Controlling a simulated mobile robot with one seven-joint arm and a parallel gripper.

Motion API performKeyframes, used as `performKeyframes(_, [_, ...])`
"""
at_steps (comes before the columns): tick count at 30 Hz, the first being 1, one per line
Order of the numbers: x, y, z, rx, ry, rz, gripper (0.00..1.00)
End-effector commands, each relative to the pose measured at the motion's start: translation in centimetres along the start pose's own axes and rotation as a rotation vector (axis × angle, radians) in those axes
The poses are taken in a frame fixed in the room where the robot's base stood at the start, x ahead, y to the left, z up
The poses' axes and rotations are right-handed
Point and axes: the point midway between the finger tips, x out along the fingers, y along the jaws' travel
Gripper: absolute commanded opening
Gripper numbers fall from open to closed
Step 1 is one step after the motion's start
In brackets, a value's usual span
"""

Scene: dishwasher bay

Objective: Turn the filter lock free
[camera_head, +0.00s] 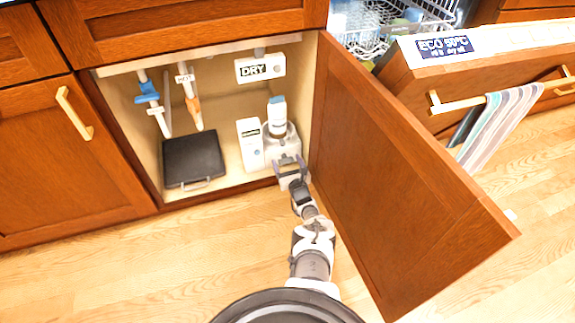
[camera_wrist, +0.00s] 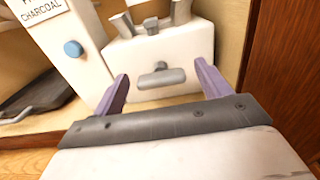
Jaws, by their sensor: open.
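The filter lock (camera_wrist: 161,77) is a grey bar-shaped handle on the front of a white filter housing (camera_wrist: 187,43), lying roughly crosswise in the wrist view. In the head view the housing (camera_head: 290,143) stands in the open cabinet, with a white and blue cartridge (camera_head: 277,110) on top. My gripper (camera_wrist: 161,72) is open, with one purple finger on each side of the lock. Clear gaps show between the fingers and the lock, and nothing is held. In the head view my gripper (camera_head: 289,162) is in front of the housing and hides its lower front.
A white box (camera_wrist: 78,45) with a blue knob and a CHARCOAL label stands left of the housing. The open cabinet door (camera_head: 390,180) is close on the right. A dark flat case (camera_head: 193,160) lies on the cabinet floor. Pipes (camera_head: 190,98) hang at the back left.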

Motion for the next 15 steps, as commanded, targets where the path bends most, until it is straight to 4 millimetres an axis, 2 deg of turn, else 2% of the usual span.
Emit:
performKeyframes(4, [-0.01, -0.01, 0.04, 0.0, 0.0, 0.0, 0.74])
performKeyframes(13, [-0.03, 0.0, 0.01, 0.0, 0.0, 0.0, 0.34])
performKeyframes(15, [-0.03, -0.01, 0.01, 0.0, 0.0, 0.0, 0.32])
